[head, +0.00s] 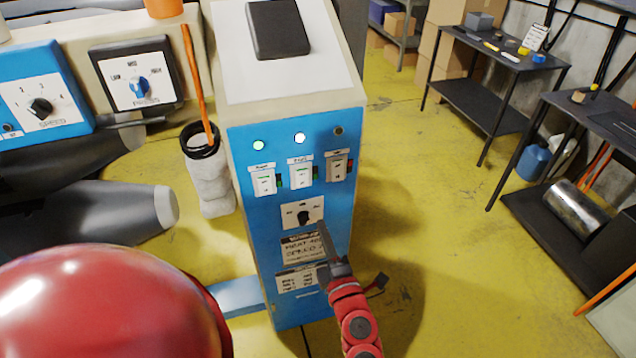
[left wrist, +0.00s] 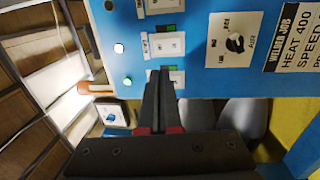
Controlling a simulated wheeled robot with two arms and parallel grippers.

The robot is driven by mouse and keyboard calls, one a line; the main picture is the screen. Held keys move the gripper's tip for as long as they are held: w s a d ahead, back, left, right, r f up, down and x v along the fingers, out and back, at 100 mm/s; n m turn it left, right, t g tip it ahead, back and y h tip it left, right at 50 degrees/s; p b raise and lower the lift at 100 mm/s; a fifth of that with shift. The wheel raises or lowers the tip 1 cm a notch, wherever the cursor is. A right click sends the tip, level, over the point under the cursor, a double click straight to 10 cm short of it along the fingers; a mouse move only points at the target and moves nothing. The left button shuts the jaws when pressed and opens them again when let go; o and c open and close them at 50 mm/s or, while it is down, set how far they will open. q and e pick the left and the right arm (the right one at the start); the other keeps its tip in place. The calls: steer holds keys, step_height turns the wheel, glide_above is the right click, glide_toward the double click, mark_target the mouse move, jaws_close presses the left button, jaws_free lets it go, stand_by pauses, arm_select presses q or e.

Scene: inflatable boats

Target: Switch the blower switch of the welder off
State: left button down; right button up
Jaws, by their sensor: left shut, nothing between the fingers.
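The welder (head: 255,210) is a tall blue-fronted cabinet with three rocker switches in a row: left (head: 263,181), middle (head: 300,174) and right (head: 337,167). I cannot read which label says blower. The lamps above the left and middle switches are lit; the right lamp is dark. My left gripper (head: 321,228) is shut and empty, in front of the panel below the switches, beside the small dial (head: 303,217). In the left wrist view the panel appears turned sideways, and the fingers (left wrist: 162,72) partly cover the left switch (left wrist: 178,79). Contact cannot be told. My right gripper is out of view.
A blue control box (head: 45,90) and a pressure dial (head: 138,86) are at left, near a grey container (head: 208,180) with an orange rod. Dark tables (head: 490,55) stand at right. Yellow floor (head: 420,230) is open between.

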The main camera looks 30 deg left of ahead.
mark_target(302, 175)
arm_select(q)
steer(key=shift+a, duration=0.1)
steer(key=p+x, duration=0.4)
steer(key=x, duration=0.8)
steer(key=shift+w+a+r, duration=0.2)
steer(key=shift+a, duration=0.1)
steer(key=shift+w+a+f, duration=0.1)
steer(key=shift+w+a, duration=0.3)
steer(key=shift+a, duration=0.05)
steer(key=shift+a, duration=0.1)
